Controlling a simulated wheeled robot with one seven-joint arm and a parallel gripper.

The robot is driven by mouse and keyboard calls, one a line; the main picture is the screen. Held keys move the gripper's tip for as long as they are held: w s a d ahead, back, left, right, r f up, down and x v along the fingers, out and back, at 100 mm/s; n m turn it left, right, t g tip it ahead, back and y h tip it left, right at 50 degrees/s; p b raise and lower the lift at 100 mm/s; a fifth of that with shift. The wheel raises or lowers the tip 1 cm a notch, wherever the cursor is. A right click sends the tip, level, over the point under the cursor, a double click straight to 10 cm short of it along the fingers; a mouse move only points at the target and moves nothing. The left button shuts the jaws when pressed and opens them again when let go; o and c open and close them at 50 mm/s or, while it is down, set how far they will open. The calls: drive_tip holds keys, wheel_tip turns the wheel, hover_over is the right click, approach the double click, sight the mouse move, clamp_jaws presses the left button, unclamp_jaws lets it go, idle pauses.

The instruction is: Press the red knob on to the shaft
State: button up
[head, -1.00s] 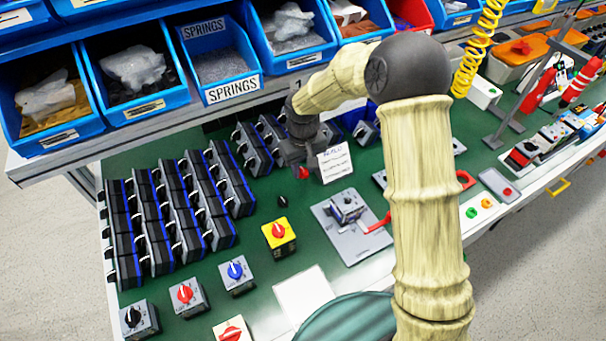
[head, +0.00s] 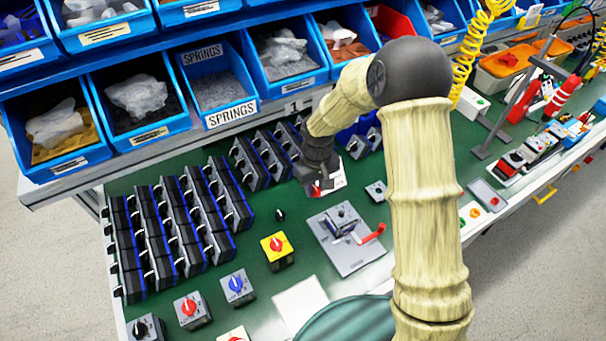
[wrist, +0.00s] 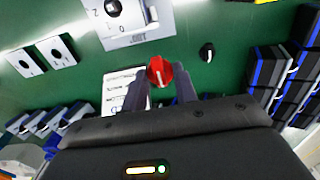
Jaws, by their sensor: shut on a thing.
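My gripper (wrist: 160,85) is shut on the red knob (wrist: 159,72), whose white pointer line shows in the wrist view. In the head view, the red knob (head: 316,191) hangs below my gripper, above the green bench. A grey fixture plate (head: 358,252) with a red lever (head: 373,234) holds a grey switch body (head: 341,217). The plate is nearer the camera and to the right of my gripper, apart from the knob. In the wrist view the switch (wrist: 113,8) is partly cut off at the top edge. The shaft itself is too small to make out clearly.
Rows of black and blue switch bodies (head: 170,230) fill the bench left. A yellow switch (head: 277,249) and a loose black knob (head: 280,214) stand left of the plate. A white printed card (head: 338,178) lies behind my gripper. Blue bins (head: 220,90) rise at the back.

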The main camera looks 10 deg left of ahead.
wheel_tip(320, 180, up, 4)
drive_tip(key=p, duration=0.7)
hover_over(342, 212)
drive_tip(key=shift+s, duration=0.1)
drive_tip(key=shift+f, duration=0.1)
drive_tip(key=shift+f, duration=0.1)
drive_tip(key=shift+f+b, duration=1.8)
drive_tip(key=shift+f, duration=0.5)
drive_tip(key=shift+f+b, duration=0.85)
drive_tip(key=shift+f, duration=0.25)
drive_tip(key=o, duration=1)
drive_tip(key=shift+r, duration=0.1)
